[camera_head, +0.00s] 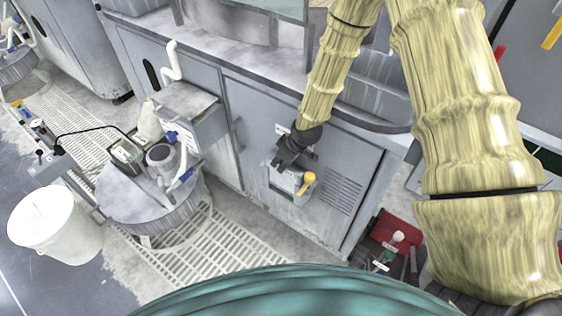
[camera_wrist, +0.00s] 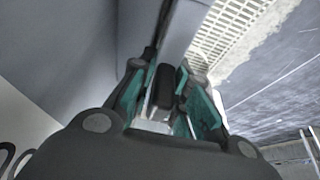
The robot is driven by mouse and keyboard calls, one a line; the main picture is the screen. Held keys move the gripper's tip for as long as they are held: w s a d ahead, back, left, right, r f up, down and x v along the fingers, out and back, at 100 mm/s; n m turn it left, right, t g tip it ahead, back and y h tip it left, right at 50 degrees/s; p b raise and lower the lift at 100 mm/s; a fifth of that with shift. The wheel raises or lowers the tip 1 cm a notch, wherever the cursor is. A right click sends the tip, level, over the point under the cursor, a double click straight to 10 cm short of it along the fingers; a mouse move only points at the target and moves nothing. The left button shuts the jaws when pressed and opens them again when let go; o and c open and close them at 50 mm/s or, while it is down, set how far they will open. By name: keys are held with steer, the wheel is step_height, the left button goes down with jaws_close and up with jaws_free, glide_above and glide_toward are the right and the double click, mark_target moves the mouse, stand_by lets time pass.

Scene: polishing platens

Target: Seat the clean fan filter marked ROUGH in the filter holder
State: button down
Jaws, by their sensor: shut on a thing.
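My gripper (camera_head: 289,160) is in front of the grey cabinet door in the head view, at the top edge of a small pale box-like fixture with a yellow handle (camera_head: 307,183). This fixture (camera_head: 285,183) looks like the filter holder. In the wrist view my gripper (camera_wrist: 168,100) has its green-lined fingers closed around a narrow thing with a dark upper part (camera_wrist: 167,80) and a pale lower part. This may be the fan filter; most of it is hidden by the fingers. No ROUGH marking is readable. I cannot tell whether the held thing is inside the fixture.
The grey cabinet door (camera_head: 240,100) has louvre slots right of the fixture. A red tray (camera_head: 397,231) with small items lies low at right. A round platen (camera_head: 150,205) and a white bucket (camera_head: 48,222) stand at left. Grating (camera_head: 235,240) covers the floor between.

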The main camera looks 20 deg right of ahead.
steer(key=shift+d+f+b, duration=0.1)
steer(key=shift+f+b, duration=0.2)
steer(key=shift+f, duration=0.3)
steer(key=c, duration=1.3)
jaws_free()
steer(key=shift+d+r, duration=0.15)
steer(key=shift+r, duration=0.35)
steer(key=v, duration=0.5)
steer(key=shift+v, duration=1.05)
steer(key=shift+s, duration=0.1)
